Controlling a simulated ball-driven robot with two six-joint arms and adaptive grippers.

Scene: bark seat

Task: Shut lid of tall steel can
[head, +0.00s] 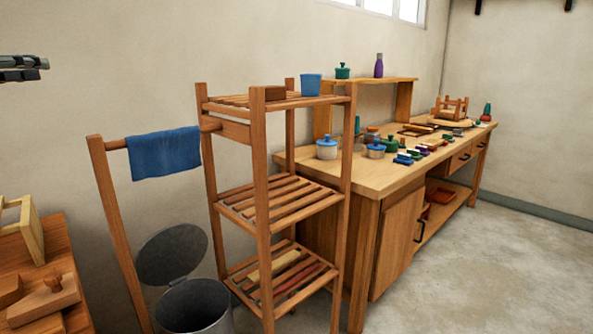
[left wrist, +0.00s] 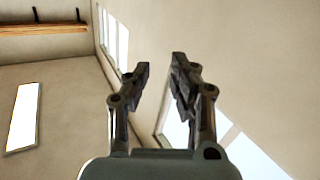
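The tall steel can (head: 196,308) stands on the floor at the bottom of the head view, left of the slatted shelf. Its round grey lid (head: 172,254) is open, tilted up and back toward the wall. The can's lower part is cut off by the frame edge. My left gripper (head: 24,68) shows at the upper left edge of the head view, high above and well left of the can. In the left wrist view its two fingers (left wrist: 160,82) are apart with nothing between them. My right gripper is not in view.
A wooden rack with a blue towel (head: 163,153) stands just left of the can. The slatted shelf (head: 272,195) stands close on its right. A wooden table (head: 62,262) is at the lower left. A long workbench (head: 375,172) runs along the wall; floor at right is clear.

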